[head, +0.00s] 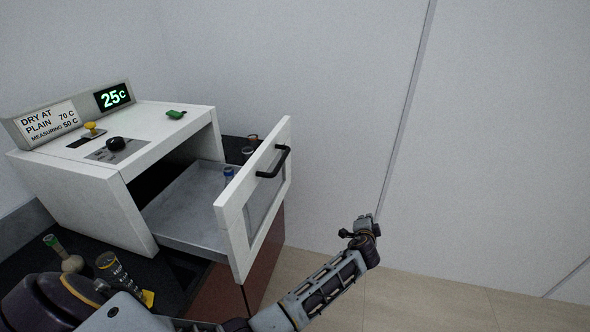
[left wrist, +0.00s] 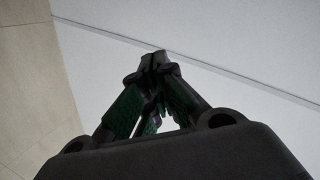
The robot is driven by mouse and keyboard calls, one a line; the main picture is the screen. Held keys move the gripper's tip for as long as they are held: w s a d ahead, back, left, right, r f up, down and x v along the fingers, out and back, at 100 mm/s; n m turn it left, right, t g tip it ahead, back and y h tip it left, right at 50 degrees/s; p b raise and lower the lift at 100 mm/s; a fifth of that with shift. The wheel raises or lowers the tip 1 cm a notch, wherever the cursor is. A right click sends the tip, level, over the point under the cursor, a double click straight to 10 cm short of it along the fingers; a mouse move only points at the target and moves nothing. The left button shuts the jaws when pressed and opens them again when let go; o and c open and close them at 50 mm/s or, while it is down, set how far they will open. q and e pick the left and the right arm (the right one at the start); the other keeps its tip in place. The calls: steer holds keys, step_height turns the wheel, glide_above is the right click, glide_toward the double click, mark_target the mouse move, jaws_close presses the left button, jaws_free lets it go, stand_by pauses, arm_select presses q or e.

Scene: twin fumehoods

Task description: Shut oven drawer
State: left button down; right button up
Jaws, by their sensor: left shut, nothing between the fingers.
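The white oven (head: 90,190) stands on a dark bench at the left of the head view. Its drawer (head: 190,205) is pulled out, with a grey tray behind a white framed front (head: 233,215) that has a window. A black handle (head: 273,163) is on the outer face of the front. A blue-topped vial (head: 228,174) shows at the drawer, just behind the front. My left gripper (head: 364,220) is to the right of the drawer front, apart from it. In the left wrist view its fingers (left wrist: 155,60) meet, shut and empty. My right gripper is not in view.
The oven top carries a 25C display (head: 112,97), a yellow button (head: 91,128), a black knob (head: 116,143) and a green item (head: 176,114). A flask (head: 70,261) and a dark bottle (head: 113,268) stand on the bench. Floor (head: 425,300) and wall at right are clear.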

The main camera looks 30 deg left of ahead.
arm_select(q)
steer(key=s+a+r+n+y, duration=0.1)
steer(key=s+a+r+y, duration=0.2)
steer(key=r, duration=0.4)
steer(key=a+r+y, duration=0.4)
steer(key=r, duration=0.3)
steer(key=s+a+r+n+g+y, duration=0.3)
steer(key=s+a+r+g+y, duration=0.1)
steer(key=s+a+y, duration=0.2)
steer(key=shift+s+a+r, duration=0.2)
steer(key=shift+s+a, duration=0.25)
steer(key=shift+s, duration=0.35)
steer(key=shift+w+a, duration=0.1)
steer(key=shift+a, duration=0.05)
